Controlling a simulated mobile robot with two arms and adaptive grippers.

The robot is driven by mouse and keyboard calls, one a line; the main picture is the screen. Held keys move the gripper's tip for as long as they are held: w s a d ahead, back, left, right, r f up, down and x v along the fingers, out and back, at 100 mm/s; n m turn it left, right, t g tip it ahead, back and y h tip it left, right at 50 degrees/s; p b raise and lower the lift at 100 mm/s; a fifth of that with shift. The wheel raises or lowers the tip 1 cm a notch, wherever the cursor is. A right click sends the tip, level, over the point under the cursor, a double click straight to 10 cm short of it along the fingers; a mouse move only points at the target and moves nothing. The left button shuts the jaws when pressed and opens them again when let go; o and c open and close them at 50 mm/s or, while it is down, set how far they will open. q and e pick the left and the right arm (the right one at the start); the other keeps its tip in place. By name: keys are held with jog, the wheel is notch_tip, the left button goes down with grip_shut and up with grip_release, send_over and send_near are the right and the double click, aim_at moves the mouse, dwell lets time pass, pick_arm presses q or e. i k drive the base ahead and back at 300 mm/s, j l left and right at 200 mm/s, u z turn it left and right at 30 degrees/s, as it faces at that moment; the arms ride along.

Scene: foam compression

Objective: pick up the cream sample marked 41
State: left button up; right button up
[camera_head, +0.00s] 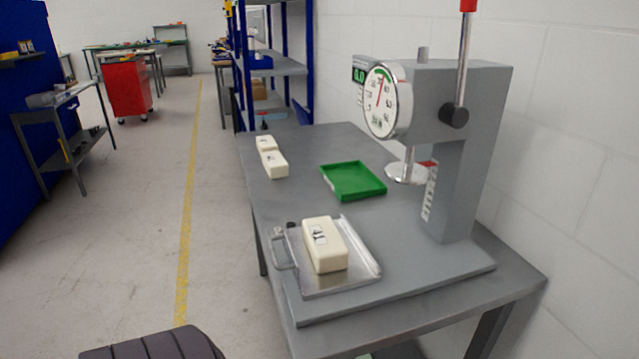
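A cream block-shaped sample (326,250) lies on a metal sliding plate (352,276) at the front of the press base. Its dark top marking appears to read 41, though it is small and slanted. Two more cream samples, a nearer one (275,166) and a farther one (265,142), lie in a row near the table's far left edge. Their marks are too small to read. Neither of my grippers shows in the head view, and nothing holds the sample on the plate.
A grey press (455,190) with a round dial (382,102) and a red-tipped lever (463,50) stands at the right. Its round pressing disc (408,173) hangs behind the plate. An empty green tray (353,181) lies on the grey table (300,190). A white wall borders the right.

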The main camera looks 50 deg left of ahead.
aim_at(329, 253)
jog(key=u, duration=1.6)
